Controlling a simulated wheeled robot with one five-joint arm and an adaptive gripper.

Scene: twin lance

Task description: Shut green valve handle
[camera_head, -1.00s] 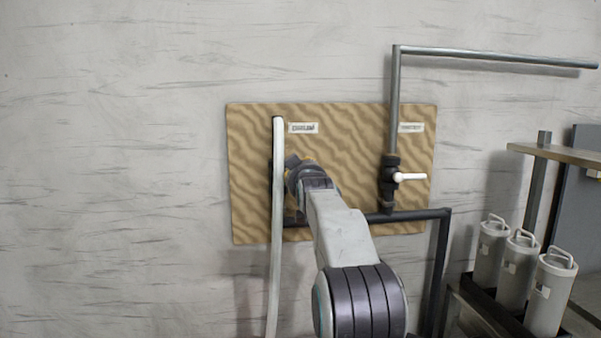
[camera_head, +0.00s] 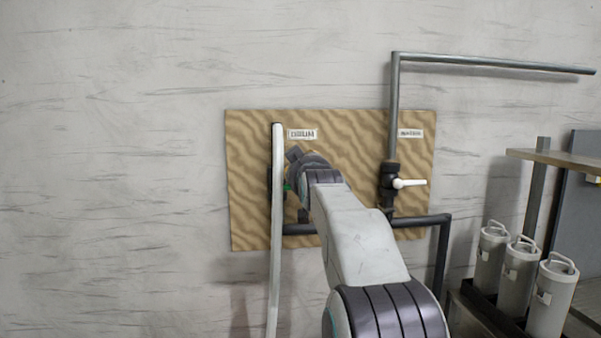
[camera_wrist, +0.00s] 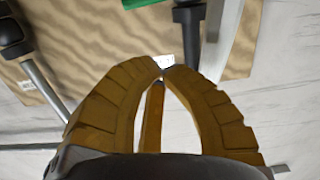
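The green valve handle shows as a small green patch (camera_head: 288,186) at the left valve in the head view, mostly hidden by my arm and the upright pale pipe. In the wrist view a piece of the green handle (camera_wrist: 140,3) is cut by the top edge, beside a dark pipe part. My gripper (camera_wrist: 162,73) has yellow-brown fingers whose tips come together, with nothing seen held between them. The handle lies beyond the fingertips and apart from them in that view. In the head view the fingers are hidden behind my wrist.
A wood-grained board (camera_head: 250,225) on the wall carries the valves and labels. A second valve with a white handle (camera_head: 410,184) stands to the right. The pale upright pipe (camera_head: 278,230) runs close left of my wrist. Grey canisters (camera_head: 520,270) stand at lower right.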

